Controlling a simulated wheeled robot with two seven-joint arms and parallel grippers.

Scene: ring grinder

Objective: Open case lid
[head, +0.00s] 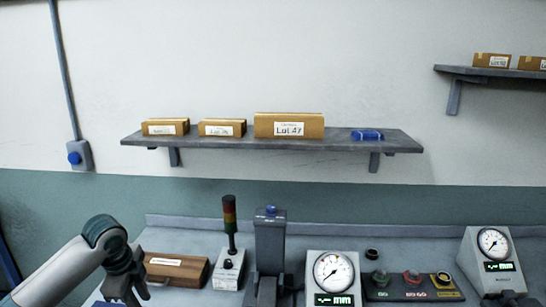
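A brown wooden case (180,268) with a white label lies on the workbench at the lower left, and its lid looks shut. Its left end is partly hidden behind my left gripper. My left gripper (125,292) is just left of the case, pointing down, with its fingers apparently spread and nothing seen between them. I cannot tell whether it touches the case. My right gripper is not in view.
Right of the case stand a signal light (230,222), a grey machine (270,240), a dial gauge (333,272), a dark tray (415,288) and another gauge (491,258). A wall shelf (345,142) with boxes hangs above the bench.

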